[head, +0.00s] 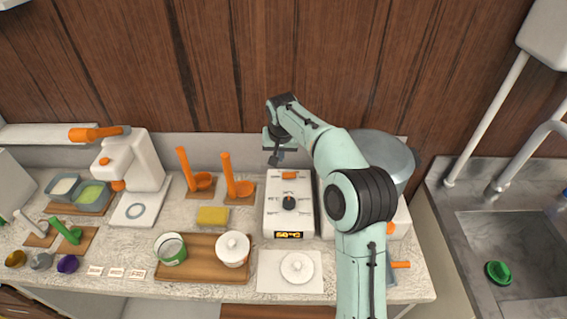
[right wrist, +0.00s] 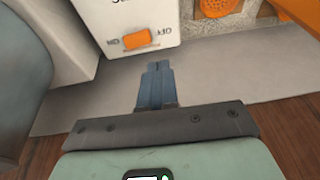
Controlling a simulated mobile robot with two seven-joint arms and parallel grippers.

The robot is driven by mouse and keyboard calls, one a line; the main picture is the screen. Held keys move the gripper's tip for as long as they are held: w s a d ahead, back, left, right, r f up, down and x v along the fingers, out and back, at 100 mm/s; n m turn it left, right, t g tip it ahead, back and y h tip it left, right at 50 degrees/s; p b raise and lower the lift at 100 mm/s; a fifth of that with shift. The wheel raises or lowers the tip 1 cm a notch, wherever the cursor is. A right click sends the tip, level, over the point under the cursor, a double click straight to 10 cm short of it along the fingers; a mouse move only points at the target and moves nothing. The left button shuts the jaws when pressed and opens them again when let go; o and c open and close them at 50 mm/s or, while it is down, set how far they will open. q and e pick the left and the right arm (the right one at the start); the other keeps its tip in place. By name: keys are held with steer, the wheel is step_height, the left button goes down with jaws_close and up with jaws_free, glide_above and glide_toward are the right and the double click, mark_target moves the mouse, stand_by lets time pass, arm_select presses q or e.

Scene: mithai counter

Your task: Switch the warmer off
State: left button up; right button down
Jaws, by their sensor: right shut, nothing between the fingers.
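The warmer (head: 273,213) is a white box in the middle of the counter, with a dark knob (head: 289,203) and a lit orange display (head: 289,235). Its orange switch (head: 289,175) is at the far end of its top. In the right wrist view the switch (right wrist: 137,39) sits between upside-down ON and OFF marks; I cannot tell which side is pressed. My right gripper (head: 275,159) is above the back of the counter, just behind and left of the switch. Its blue-grey fingers (right wrist: 156,68) are shut, empty and apart from the switch. My left gripper is not in view.
A large grey pot (head: 385,152) stands right of the warmer, partly behind my arm. Orange ladles (head: 237,188) stand to its left. A wooden wall (head: 210,70) is behind.

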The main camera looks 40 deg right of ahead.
steer(key=v, duration=0.3)
steer(key=a+v, duration=0.1)
steer(key=v, duration=0.1)
steer(key=shift+r, duration=0.35)
steer(key=shift+s, duration=0.1)
